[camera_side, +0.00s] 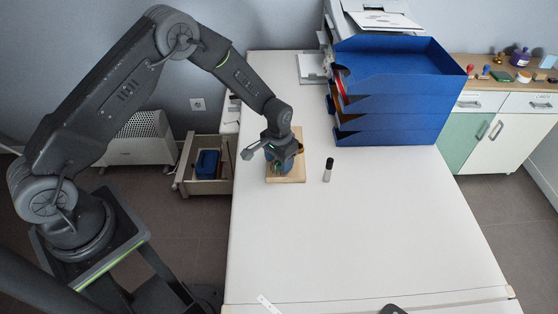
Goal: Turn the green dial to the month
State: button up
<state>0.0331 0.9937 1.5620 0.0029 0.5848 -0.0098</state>
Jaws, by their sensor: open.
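My gripper (274,165) is over a wooden board (290,178) on the white table, pointing down at it. A small patch of green (269,170) shows at the gripper, with some blue beside it. I take the green patch to be part of the dial, but most of it is hidden behind my gripper and wrist. The jaws are open around or just above this spot; I cannot tell whether they touch the dial. No month marks can be read at this size.
A dark-capped marker or small bottle (328,170) stands right of the board. A stack of blue trays (400,105) holding papers stands at the back right. An open drawer (207,165) is left of the table (370,230). The table's front is mostly clear.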

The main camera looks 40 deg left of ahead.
jog(key=shift+f, duration=0.2)
jog(key=c, duration=0.9)
jog(key=shift+c, duration=0.2)
jog(key=m, duration=0.5)
jog(key=shift+m, duration=0.4)
jog(key=m, duration=0.4)
jog(key=shift+m, duration=0.3)
